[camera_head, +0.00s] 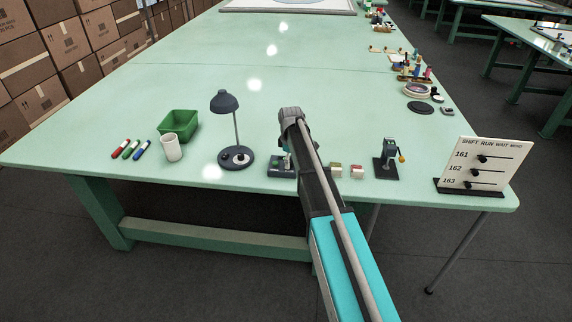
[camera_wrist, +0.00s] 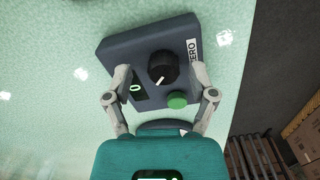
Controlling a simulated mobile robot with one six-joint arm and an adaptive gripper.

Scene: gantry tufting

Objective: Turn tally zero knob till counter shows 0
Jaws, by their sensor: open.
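The tally box (camera_wrist: 125,48) is dark grey and fills the middle of the wrist view. It also shows in the head view (camera_head: 280,172), partly behind my arm. On it sit a black zero knob (camera_wrist: 163,66) with a white pointer line, a green button (camera_wrist: 177,100) and a white label reading ZERO (camera_wrist: 193,48). The counter display (camera_wrist: 136,88) shows a green 0; the left finger covers part of its surroundings. My gripper (camera_wrist: 160,73) is open, with one finger on each side of the knob. I cannot tell whether either finger touches it.
Left of the tally box on the green table (camera_head: 180,85) stand a lamp (camera_head: 237,130), a white cup (camera_head: 171,148), a green bin (camera_head: 179,124) and markers (camera_head: 132,149). To the right are small blocks (camera_head: 356,171), a dark device (camera_head: 387,158) and a sign board (camera_head: 484,165).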

